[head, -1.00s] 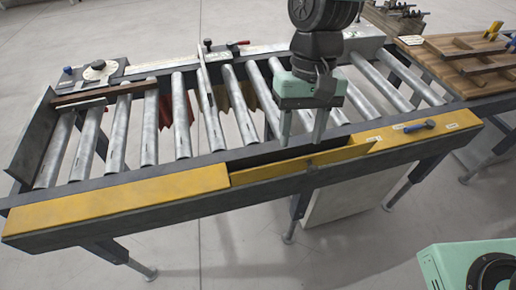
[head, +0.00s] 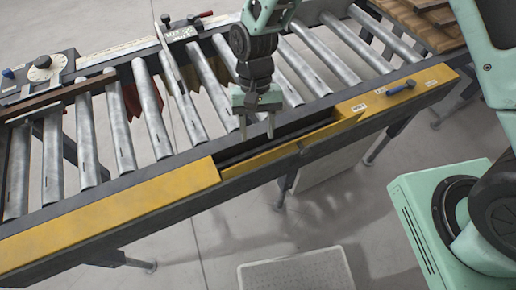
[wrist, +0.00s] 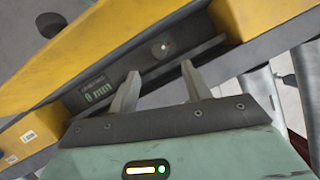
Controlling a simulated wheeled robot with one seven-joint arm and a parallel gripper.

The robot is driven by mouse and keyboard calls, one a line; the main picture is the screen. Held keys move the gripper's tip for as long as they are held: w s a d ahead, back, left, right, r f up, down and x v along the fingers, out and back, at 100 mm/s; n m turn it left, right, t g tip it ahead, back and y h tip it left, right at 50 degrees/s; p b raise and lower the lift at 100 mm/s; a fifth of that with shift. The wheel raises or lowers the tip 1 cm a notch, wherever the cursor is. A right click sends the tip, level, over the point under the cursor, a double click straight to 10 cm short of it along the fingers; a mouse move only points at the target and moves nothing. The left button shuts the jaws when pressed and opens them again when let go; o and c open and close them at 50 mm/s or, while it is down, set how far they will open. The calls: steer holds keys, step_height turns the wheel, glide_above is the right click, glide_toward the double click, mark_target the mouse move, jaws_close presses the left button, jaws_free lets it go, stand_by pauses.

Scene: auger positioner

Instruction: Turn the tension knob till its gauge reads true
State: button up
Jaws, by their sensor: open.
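In the wrist view, a small round grey knob (wrist: 163,48) with a pale and reddish mark sits in a dark recess between yellow covers. A dark gauge display (wrist: 95,92) with green characters, seemingly "0 mm", is beside it to the left; its small label is too blurred to read. My gripper (wrist: 160,74) is open and empty, its fingers pointing toward the recess, with the knob just beyond the tips and apart from them. In the head view my gripper (head: 257,132) hangs over the dark opening (head: 285,135) in the conveyor's near side; knob and gauge cannot be made out there.
Yellow covers (head: 110,227) flank the opening, and metal rollers (head: 205,98) lie behind it. A blue-handled tool (head: 401,87) lies on the right cover. A dial plate (head: 40,72) is at the far left. A pale step (head: 295,270) stands on the floor in front.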

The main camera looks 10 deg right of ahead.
steer(key=p+x, duration=0.2)
steer(key=x, duration=0.5)
steer(key=shift+s+f, duration=0.15)
steer(key=shift+f, duration=0.25)
steer(key=c, duration=1)
